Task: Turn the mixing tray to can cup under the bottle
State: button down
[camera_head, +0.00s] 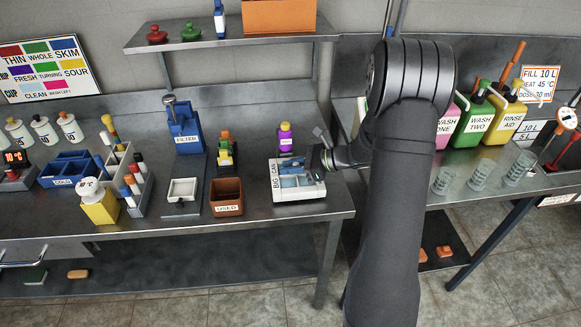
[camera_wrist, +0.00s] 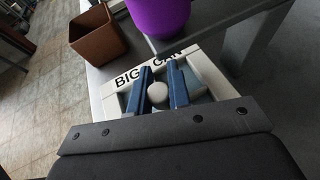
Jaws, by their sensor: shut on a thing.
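The mixing tray (camera_head: 300,193) is a white square frame marked BIG CAN, with blue-grey parts inside, on the right end of the left bench. It also shows in the wrist view (camera_wrist: 211,76). The purple bottle (camera_head: 285,141) stands just behind it in the head view, and its purple lower part shows at the top of the wrist view (camera_wrist: 158,14). My gripper (camera_wrist: 160,88) is over the tray, its two blue fingers shut on a pale round knob (camera_wrist: 157,94). In the head view my gripper reaches the tray from the right and its fingertips are hard to make out.
A brown USED box (camera_head: 227,196) stands left of the tray. A small white dish (camera_head: 182,189) and a blue FILTER holder (camera_head: 186,130) are farther left. Clear glasses (camera_head: 480,177) stand on the right bench. The tray is near the bench's front right corner.

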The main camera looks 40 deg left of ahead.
jog(key=c, duration=1.3)
grip_release()
jog(key=shift+c, duration=0.2)
jog(key=v, duration=1.7)
jog(key=shift+d+r, duration=0.15)
jog(key=shift+d, duration=0.1)
jog(key=x, duration=1.7)
jog(key=shift+a, duration=0.3)
